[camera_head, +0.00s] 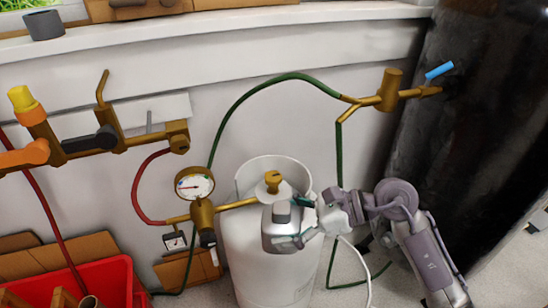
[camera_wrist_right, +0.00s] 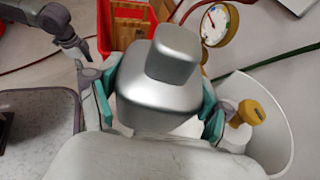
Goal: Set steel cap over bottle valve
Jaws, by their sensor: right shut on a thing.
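The steel cap (camera_head: 279,232) is a grey, rounded, stepped piece. My right gripper (camera_head: 296,222) is shut on it, with teal fingertips on either side in the right wrist view (camera_wrist_right: 160,100). The cap (camera_wrist_right: 163,85) looks upright there. The white bottle (camera_head: 262,262) stands behind and below the cap in the head view. Its brass valve (camera_head: 273,182) shows just above the cap in that view, uncovered. In the right wrist view the valve (camera_wrist_right: 250,112) is to the right of the cap, beside the fingertip. The valve's lower part is hidden.
A gauge (camera_head: 194,184) and brass regulator (camera_head: 203,215) sit left of the bottle, with a brass pipe toward the valve. A green hose (camera_head: 240,98) arches above. A red crate (camera_head: 115,280) stands at lower left. A dark cylinder (camera_head: 450,130) stands at right.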

